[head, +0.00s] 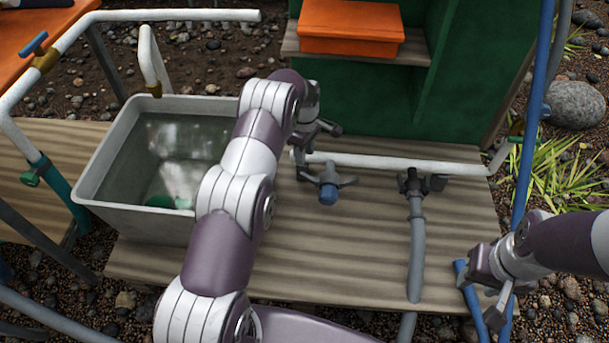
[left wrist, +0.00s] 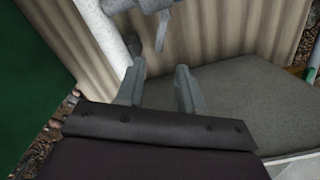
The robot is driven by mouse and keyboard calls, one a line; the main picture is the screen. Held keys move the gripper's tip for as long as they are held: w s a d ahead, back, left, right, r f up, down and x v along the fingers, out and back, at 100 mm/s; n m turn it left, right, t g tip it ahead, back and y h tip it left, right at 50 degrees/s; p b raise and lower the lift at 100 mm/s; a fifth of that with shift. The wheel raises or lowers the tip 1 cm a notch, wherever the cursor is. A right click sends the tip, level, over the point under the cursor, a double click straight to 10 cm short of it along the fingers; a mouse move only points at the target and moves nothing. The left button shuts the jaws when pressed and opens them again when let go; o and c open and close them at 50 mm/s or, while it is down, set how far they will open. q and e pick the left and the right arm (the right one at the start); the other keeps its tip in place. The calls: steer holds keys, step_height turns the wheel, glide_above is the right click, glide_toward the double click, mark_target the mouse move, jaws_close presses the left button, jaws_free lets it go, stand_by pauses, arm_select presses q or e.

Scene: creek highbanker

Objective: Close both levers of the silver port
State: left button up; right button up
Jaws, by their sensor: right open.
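The silver port (head: 327,180) hangs from the white pipe (head: 390,164), with a blue end and a lever sticking out on each side. In the left wrist view part of the port (left wrist: 145,5) shows at the top edge, with one lever (left wrist: 162,32) pointing towards my fingers. My left gripper (head: 314,142) is open at the pipe's left end, just behind and left of the port; its fingers (left wrist: 159,88) have nothing between them. My right gripper (head: 487,302) is open and empty at the lower right, far from the port.
A dark port (head: 412,182) with a grey hose (head: 416,250) is to the right on the same pipe. A grey water tub (head: 95,180) stands left of my left arm. A blue pole (head: 535,110) rises near my right gripper. The wooden deck (head: 365,240) is clear between the ports.

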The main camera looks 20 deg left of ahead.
mark_target(305, 174)
arm_select(q)
step_height(305, 174, down, 9)
steer(key=b, duration=0.3)
steer(key=shift+f+b, duration=0.15)
steer(key=shift+b, duration=0.15)
jaws_close()
